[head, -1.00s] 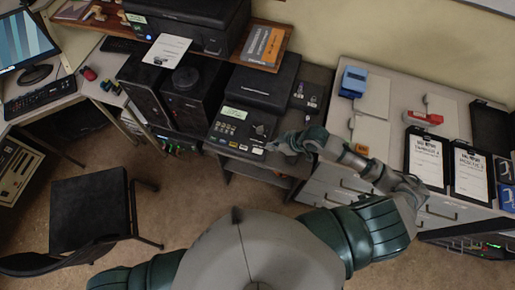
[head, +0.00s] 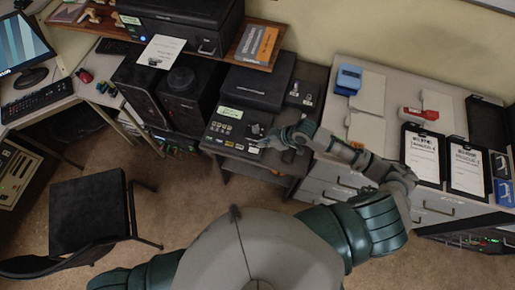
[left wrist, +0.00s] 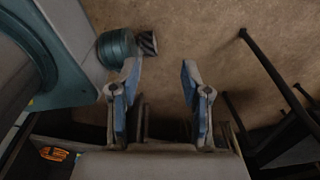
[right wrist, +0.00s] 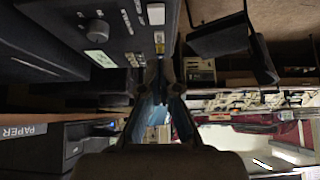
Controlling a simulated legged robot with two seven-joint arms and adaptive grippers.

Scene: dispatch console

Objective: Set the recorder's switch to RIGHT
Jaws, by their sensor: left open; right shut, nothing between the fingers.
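The recorder is probably the black console unit (head: 232,128) with a pale lit label, rows of small buttons and a round knob (head: 256,129). In the right wrist view its panel (right wrist: 75,15) fills the upper left, with the knob (right wrist: 97,31) and pale keys. Which control is the switch, and its setting, I cannot tell. My right gripper (head: 268,142) is shut and empty by the panel's front right corner. In the right wrist view its fingertips (right wrist: 160,76) lie just below the panel's edge. My left gripper (left wrist: 160,72) is open and empty above the floor.
Black speaker-like boxes (head: 190,98) stand left of the unit. A grey cabinet (head: 330,140) with clipboards (head: 422,156) and a blue box (head: 348,79) is on the right. A black chair (head: 88,210) stands at left on open floor.

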